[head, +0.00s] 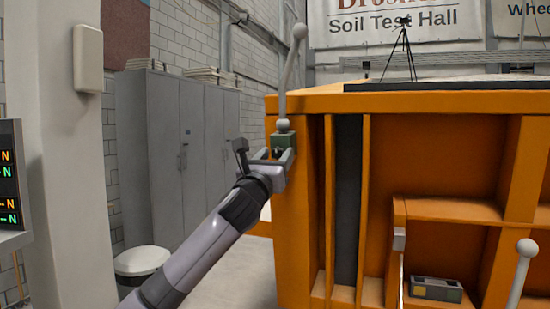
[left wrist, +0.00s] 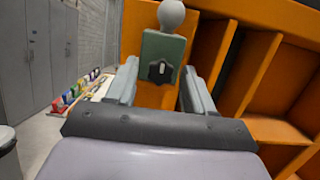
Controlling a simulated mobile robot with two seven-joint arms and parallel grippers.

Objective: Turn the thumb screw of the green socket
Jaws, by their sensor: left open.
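The green socket (head: 283,141) is fixed near the top of the orange sandbed's left corner post. A grey rod with ball ends rises from it. In the left wrist view the green socket (left wrist: 163,57) faces me, with a dark lobed thumb screw (left wrist: 161,71) on its front. My left gripper (head: 282,157) is at the socket. In the left wrist view my left gripper (left wrist: 158,85) is open, one finger on each side of the thumb screw and socket's lower part. I cannot tell whether the fingers touch it. My right gripper is not in view.
The orange sandbed frame (head: 440,103) fills the right side. A grey box (head: 436,289) sits on its low shelf, near another ball-ended rod (head: 520,270). Grey cabinets (head: 165,160) and a white-lidded bin (head: 142,261) stand at left. Coloured items (left wrist: 78,90) lie behind the gripper's left side.

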